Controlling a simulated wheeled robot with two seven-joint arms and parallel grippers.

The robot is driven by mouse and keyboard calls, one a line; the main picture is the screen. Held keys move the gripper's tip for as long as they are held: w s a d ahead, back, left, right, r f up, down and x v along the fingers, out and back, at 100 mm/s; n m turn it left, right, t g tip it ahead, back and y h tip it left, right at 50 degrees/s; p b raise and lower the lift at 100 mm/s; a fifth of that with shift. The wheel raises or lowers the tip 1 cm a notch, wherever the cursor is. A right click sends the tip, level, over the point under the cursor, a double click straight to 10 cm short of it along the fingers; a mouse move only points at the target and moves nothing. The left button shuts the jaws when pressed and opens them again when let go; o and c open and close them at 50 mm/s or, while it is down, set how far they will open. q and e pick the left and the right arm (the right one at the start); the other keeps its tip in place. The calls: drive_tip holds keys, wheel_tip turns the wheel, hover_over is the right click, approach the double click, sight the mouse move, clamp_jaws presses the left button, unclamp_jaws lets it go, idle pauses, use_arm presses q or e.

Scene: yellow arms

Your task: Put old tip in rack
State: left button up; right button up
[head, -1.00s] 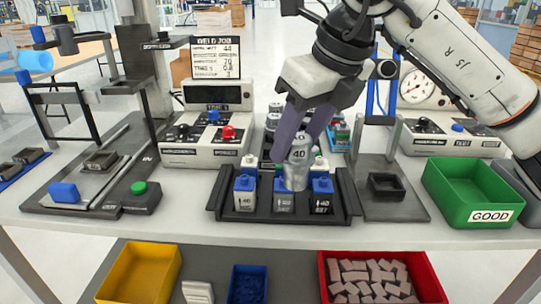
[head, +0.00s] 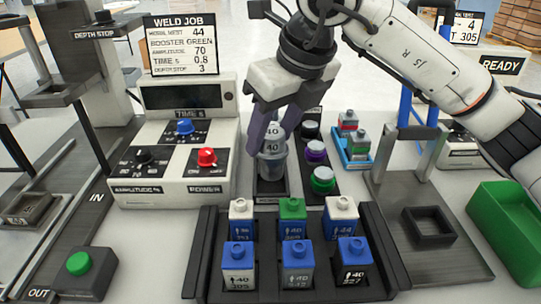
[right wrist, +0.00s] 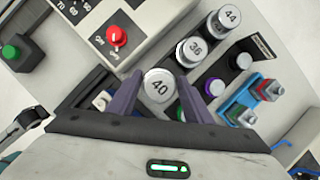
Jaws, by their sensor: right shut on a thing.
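My right gripper (head: 268,138) is shut on a silver cylindrical tip (head: 272,165) marked 40. In the right wrist view the tip (right wrist: 160,88) stands between the two purple fingers (right wrist: 162,98). The tip is upright at the front end of the narrow dark tip rack (head: 272,190). Whether it is seated there or just above, I cannot tell. Behind it, in the right wrist view, stand tips marked 36 (right wrist: 192,50) and 44 (right wrist: 226,18); my gripper hides them in the head view. My left gripper is not in view.
Right of the tip rack stand black, purple and green (head: 322,180) round pieces. A dark tray (head: 205,235) of blue-based parts lies in front. The welder control box (head: 175,150) is close on the left. A green bin (head: 508,235) is at the right.

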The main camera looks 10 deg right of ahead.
sight(272, 153)
drive_tip(key=shift+w+f, duration=0.1)
drive_tip(key=shift+f, duration=2)
drive_tip(key=o, duration=1.4)
drive_tip(key=shift+f, duration=0.1)
drive_tip(key=shift+c, duration=0.2)
drive_tip(key=v, duration=1.2)
